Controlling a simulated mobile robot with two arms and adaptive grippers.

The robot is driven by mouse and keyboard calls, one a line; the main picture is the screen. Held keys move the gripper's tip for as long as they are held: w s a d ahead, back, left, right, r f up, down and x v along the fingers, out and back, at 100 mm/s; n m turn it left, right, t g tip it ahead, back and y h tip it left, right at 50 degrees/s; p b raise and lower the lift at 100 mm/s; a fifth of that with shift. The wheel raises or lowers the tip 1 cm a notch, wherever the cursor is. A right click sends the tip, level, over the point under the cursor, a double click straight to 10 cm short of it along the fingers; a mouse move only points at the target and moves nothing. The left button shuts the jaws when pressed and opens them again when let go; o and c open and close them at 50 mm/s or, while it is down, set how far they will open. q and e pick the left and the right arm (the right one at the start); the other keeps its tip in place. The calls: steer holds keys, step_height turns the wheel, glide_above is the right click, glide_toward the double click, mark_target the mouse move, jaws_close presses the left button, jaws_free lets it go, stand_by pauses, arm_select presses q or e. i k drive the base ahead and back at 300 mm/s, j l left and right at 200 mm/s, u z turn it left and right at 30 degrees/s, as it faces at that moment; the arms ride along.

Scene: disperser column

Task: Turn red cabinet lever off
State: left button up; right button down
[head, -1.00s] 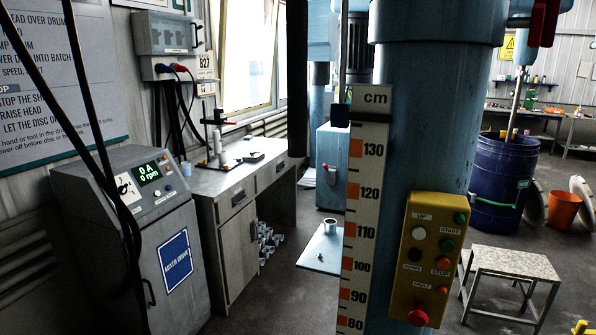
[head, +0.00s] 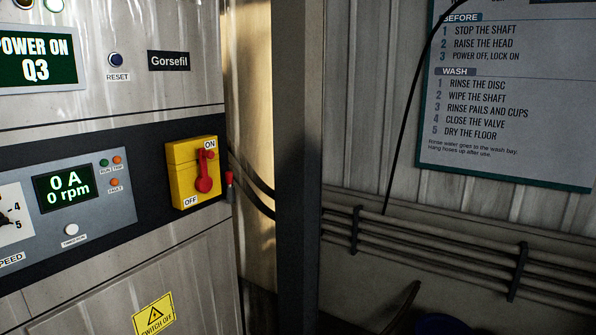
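The red lever (head: 204,172) sits on a yellow switch box (head: 181,176) on the front of a grey cabinet (head: 125,235). The lever stands nearly upright, its narrow end up beside the ON label (head: 210,144) and its round part lower down. The OFF label (head: 190,202) is at the box's lower left. A display on the cabinet reads POWER ON Q3 (head: 38,60), and a smaller one reads 0 A, 0 rpm (head: 67,188). Neither of my grippers is in view, and nothing touches the lever.
A small red item (head: 228,178) shows at the cabinet's right edge. A dark post (head: 298,180) stands right of the cabinet. Pipes (head: 440,255) run along the wall below a wash sign (head: 500,115). The space before the switch box looks clear.

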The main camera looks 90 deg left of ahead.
mark_target(204, 184)
steer(key=u, duration=3.3)
steer(key=i+l+u, duration=0.15)
steer(key=u, duration=0.55)
